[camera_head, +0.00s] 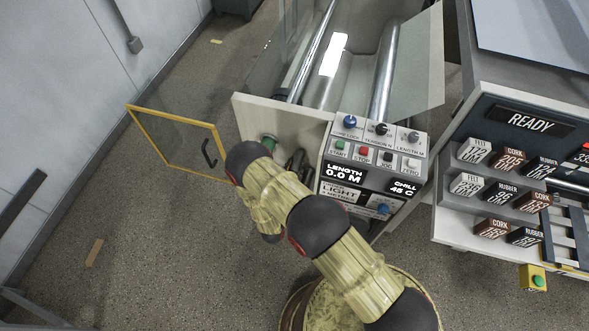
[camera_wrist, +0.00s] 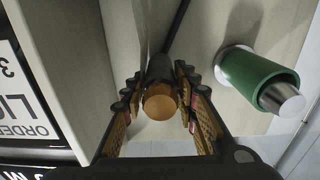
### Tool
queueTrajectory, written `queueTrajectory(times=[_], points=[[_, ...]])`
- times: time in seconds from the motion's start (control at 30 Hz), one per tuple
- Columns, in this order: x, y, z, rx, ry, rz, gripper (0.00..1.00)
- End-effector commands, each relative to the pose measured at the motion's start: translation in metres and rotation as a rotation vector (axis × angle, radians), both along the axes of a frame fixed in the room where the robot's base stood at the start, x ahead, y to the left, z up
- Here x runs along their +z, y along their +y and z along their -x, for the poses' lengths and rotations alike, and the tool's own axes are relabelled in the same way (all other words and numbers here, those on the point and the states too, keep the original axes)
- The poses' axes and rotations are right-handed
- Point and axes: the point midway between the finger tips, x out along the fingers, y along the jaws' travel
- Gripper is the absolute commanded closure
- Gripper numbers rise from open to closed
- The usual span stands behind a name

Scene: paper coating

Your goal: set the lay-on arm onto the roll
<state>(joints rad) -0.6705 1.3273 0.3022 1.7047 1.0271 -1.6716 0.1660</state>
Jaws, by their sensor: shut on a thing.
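My gripper (camera_wrist: 158,104) is shut on a dark round handle with a tan end face (camera_wrist: 160,107), centred between its padded fingers in the wrist view. A thin dark rod (camera_wrist: 178,28) runs up from the handle along the pale panel; I take these to be the lay-on arm. A green cylinder (camera_wrist: 250,75) with a metal core sticks out of the panel to the right, apart from the handle. In the head view the green cylinder (camera_head: 269,142) shows just above my arm. There my wrist hides most of the grasp. The arm's contact with a roll is not visible.
A control panel (camera_head: 372,160) stands right of my arm. An open yellow-framed door (camera_head: 178,143) with a black handle is at left. Metal rollers (camera_head: 384,75) lie behind clear guards. A rack of labelled blocks (camera_head: 500,185) is at right.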

Motion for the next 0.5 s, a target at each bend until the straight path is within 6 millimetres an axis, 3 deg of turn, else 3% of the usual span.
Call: queueTrajectory(times=[0.5], points=[[0.011, 0.044, -0.016, 0.001, 0.106, 0.292, 1.0]])
